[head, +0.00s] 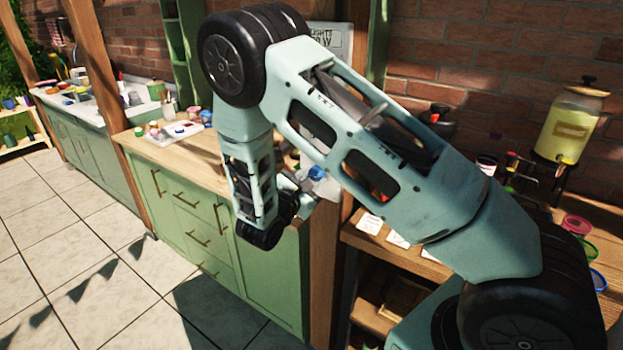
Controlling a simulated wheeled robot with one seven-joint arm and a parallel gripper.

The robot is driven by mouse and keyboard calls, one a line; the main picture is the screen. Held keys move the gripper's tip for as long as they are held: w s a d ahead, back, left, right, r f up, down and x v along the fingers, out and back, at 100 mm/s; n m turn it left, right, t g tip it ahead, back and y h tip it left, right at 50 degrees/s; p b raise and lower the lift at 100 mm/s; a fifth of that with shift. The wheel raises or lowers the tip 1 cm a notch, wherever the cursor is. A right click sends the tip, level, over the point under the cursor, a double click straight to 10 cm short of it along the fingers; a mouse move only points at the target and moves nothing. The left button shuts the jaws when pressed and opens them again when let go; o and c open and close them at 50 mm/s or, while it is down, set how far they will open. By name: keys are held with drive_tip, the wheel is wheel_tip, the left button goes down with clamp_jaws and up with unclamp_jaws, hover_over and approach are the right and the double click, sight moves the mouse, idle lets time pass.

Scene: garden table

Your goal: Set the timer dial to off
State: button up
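I cannot make out a timer dial in the head view. My arm crosses the middle of the picture and hides part of the counter and wall behind it. Its wrist hangs in front of the green cabinet's right end. My gripper is mostly hidden behind the wrist, near the counter's right end, and its fingers cannot be made out. A small blue item (317,172) shows just right of the wrist, close to some pale parts. I cannot tell whether anything touches it.
A wooden counter (206,170) on a green cabinet (172,225) holds a white tray (168,137) of small items. A yellow drink dispenser (570,125) stands right, near colored rings (577,225). A wooden post (325,265) divides the counters. The tiled floor (75,250) is clear at left.

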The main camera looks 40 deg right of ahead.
drive_tip(key=shift+n, duration=0.3)
drive_tip(key=shift+c, duration=0.3)
drive_tip(key=n+p, duration=0.1)
drive_tip(key=n, duration=0.1)
drive_tip(key=n+p, duration=0.2)
drive_tip(key=n, duration=0.1)
drive_tip(key=shift+w+a+r, duration=0.1)
drive_tip(key=shift+r, duration=0.1)
drive_tip(key=n+g+p, duration=0.1)
drive_tip(key=n+p, duration=0.2)
drive_tip(key=n, duration=0.2)
drive_tip(key=shift+f+n, duration=0.1)
drive_tip(key=shift+n, duration=0.2)
drive_tip(key=o, duration=1)
drive_tip(key=shift+r+b+v, duration=0.15)
drive_tip(key=shift+b+v, duration=1.3)
drive_tip(key=shift+v, duration=2.9)
drive_tip(key=shift+r+b+v, duration=0.1)
drive_tip(key=shift+b+v, duration=1.3)
drive_tip(key=shift+v, duration=2.95)
